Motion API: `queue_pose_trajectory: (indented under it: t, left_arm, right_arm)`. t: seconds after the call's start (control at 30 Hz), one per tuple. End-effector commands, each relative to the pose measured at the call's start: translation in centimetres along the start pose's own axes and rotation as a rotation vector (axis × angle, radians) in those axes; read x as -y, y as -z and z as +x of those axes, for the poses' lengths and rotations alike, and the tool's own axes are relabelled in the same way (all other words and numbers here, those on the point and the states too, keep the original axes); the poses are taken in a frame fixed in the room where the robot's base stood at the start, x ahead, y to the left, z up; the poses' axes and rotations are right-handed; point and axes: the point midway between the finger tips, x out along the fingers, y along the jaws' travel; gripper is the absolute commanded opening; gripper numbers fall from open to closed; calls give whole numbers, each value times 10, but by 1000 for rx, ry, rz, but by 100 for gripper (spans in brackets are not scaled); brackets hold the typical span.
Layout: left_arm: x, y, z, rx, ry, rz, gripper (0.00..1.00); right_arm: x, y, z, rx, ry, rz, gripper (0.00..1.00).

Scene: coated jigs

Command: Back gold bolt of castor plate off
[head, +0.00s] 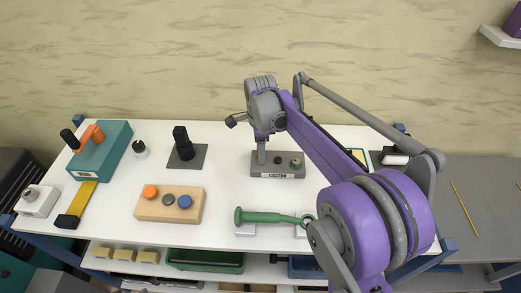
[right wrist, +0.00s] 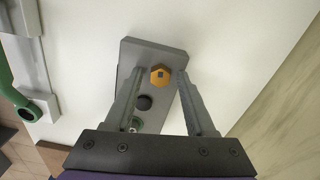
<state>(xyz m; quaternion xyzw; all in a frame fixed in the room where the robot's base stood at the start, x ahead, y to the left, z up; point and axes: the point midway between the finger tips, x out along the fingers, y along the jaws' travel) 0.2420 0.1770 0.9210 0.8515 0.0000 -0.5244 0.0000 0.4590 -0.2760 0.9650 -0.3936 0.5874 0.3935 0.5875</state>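The castor plate (head: 278,175) is a grey block with a "CASTOR" label on its front, lying on the white table. It also shows in the right wrist view (right wrist: 133,47). The gold bolt (right wrist: 160,76) is a hexagon with a small dark square in its middle, near one end of the plate. A black bolt (right wrist: 144,103) and a green bolt (right wrist: 135,124) sit beside it in a row. My right gripper (right wrist: 161,72) is open, pointing down, with its fingers apart on either side of the gold bolt. In the head view my right gripper (head: 262,157) hides the gold bolt. My left gripper is not visible.
A green wrench (head: 270,217) lies on white rests in front of the plate. A wooden block (head: 169,214) with orange, grey and blue knobs stands to the left. A black post on a grey base (head: 187,163) stands further back. White table is clear between them.

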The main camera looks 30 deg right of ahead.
Motion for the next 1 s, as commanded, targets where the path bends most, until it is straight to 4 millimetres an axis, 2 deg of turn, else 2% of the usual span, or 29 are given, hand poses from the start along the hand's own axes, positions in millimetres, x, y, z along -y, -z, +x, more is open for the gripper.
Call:
queue_pose_trajectory:
  t: [0.03, 0.2, 0.27, 0.3, 0.67, 1.0]
  left_arm:
    - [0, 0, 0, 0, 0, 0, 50]
    - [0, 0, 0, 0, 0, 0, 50]
    - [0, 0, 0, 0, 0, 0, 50]
    - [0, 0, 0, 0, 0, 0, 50]
    - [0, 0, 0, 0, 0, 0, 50]
    - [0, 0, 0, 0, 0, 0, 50]
  right_arm:
    - [0, 0, 0, 0, 0, 0, 44]
    - [0, 0, 0, 0, 0, 0, 13]
    - [0, 0, 0, 0, 0, 0, 2]
    - [0, 0, 0, 0, 0, 0, 0]
    - [0, 0, 0, 0, 0, -21, 0]
    - [0, 0, 0, 0, 0, -209, 0]
